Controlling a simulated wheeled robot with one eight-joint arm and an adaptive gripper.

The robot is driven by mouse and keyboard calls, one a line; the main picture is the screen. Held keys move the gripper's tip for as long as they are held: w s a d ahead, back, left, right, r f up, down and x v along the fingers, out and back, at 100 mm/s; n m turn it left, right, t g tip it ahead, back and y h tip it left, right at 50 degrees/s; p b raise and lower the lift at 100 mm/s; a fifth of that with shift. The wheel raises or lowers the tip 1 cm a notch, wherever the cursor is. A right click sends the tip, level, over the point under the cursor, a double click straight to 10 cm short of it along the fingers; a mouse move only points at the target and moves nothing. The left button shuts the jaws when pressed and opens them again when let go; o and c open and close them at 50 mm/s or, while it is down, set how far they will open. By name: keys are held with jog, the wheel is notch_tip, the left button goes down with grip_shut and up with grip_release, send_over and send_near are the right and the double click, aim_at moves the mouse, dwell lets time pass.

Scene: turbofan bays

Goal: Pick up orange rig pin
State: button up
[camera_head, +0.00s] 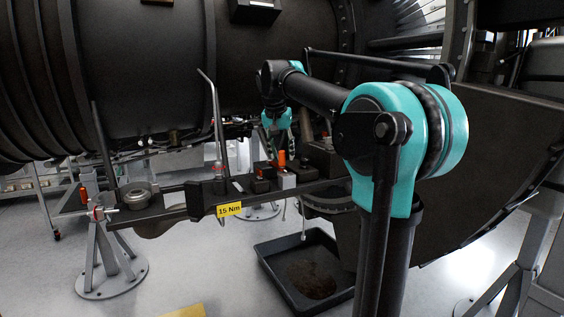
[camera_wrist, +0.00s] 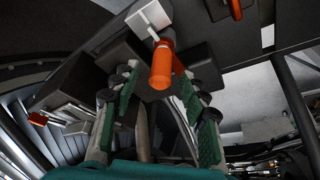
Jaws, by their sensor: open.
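An orange rig pin (camera_head: 281,158) stands at a pale block (camera_head: 287,180) on the dark beam in the head view. In the wrist view the orange pin (camera_wrist: 162,67) shows end-on near the fingertips, with the pale block (camera_wrist: 149,16) behind it. My gripper (camera_wrist: 157,84) is open, its two green-and-grey fingers on either side of the pin's near end. I see no clear contact. In the head view my gripper (camera_head: 282,121) is small and partly hidden, just above the pin.
The dark beam (camera_head: 170,212) carries a "15 Nm" tag (camera_head: 230,209) and dark upright rods. Other orange parts lie nearby in the wrist view, at the upper right (camera_wrist: 236,9) and left (camera_wrist: 38,118). A black drip tray (camera_head: 272,270) is on the floor. The large engine casing (camera_head: 140,70) hangs above.

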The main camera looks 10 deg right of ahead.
jog(key=shift+f, duration=0.15)
grip_shut()
dwell(0.4)
notch_tip(320, 180, up, 20)
dwell(0.6)
jog(key=shift+d, duration=0.1)
